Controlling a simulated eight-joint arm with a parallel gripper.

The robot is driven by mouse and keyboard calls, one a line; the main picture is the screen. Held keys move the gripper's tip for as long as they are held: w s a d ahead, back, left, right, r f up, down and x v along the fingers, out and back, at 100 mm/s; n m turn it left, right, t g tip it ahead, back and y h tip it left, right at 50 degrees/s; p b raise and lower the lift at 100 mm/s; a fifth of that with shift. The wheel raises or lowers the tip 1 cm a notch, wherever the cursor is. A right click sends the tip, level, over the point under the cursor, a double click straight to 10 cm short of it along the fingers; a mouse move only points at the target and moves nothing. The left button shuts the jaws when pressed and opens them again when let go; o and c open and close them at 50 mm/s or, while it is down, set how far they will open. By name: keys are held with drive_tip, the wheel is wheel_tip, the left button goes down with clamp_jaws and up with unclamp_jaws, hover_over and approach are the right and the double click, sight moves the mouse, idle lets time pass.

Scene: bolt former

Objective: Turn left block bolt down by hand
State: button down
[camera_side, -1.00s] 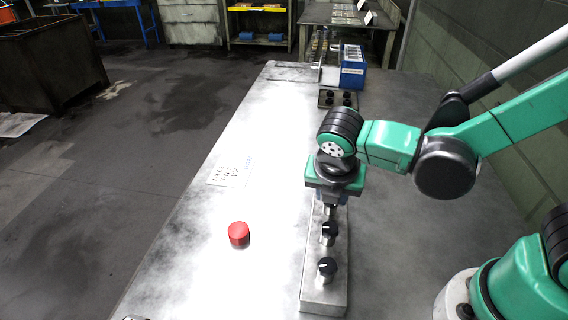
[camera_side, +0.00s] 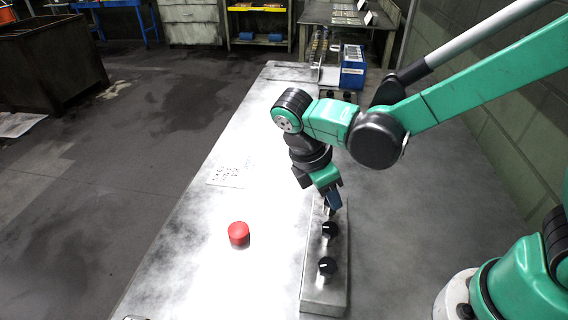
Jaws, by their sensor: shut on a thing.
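A long metal block (camera_side: 322,286) lies along the right part of the bench and carries a row of bolts with black heads. The near bolt (camera_side: 327,266) and the middle bolt (camera_side: 329,230) stand upright and free. My gripper (camera_side: 333,203) is at the far end of this row, tilted, with its fingers pointing down. It is shut on the far bolt (camera_side: 327,211), of which only a small part shows below the fingers. I cannot tell how deep that bolt sits.
A red round button (camera_side: 238,233) stands on the bench (camera_side: 190,270) left of the block. A paper sheet (camera_side: 228,173) lies farther back. A blue box (camera_side: 352,74) stands at the back behind my arm, with dark knobs partly hidden before it.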

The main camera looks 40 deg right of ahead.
drive_tip(key=m, duration=0.2)
drive_tip(key=m+g, duration=0.1)
drive_tip(key=m, duration=0.1)
drive_tip(key=shift+w+d+m+g+y, duration=0.1)
drive_tip(key=shift+w+m+g+y, duration=0.05)
drive_tip(key=shift+m+g+y, duration=0.15)
drive_tip(key=m+g+y, duration=0.1)
drive_tip(key=m, duration=0.3)
drive_tip(key=shift+w+d+m, duration=0.1)
drive_tip(key=shift+m, duration=0.2)
drive_tip(key=m+y, duration=0.1)
drive_tip(key=m, duration=0.1)
drive_tip(key=m+y, duration=0.1)
drive_tip(key=m, duration=0.1)
drive_tip(key=shift+d+g, duration=0.2)
drive_tip(key=shift+g, duration=0.2)
drive_tip(key=shift+d+m+y, duration=0.1)
drive_tip(key=shift+m+y, duration=0.7)
drive_tip(key=shift+m, duration=1.3)
drive_tip(key=c, duration=0.6)
unclamp_jaws()
drive_tip(key=shift+o, duration=0.2)
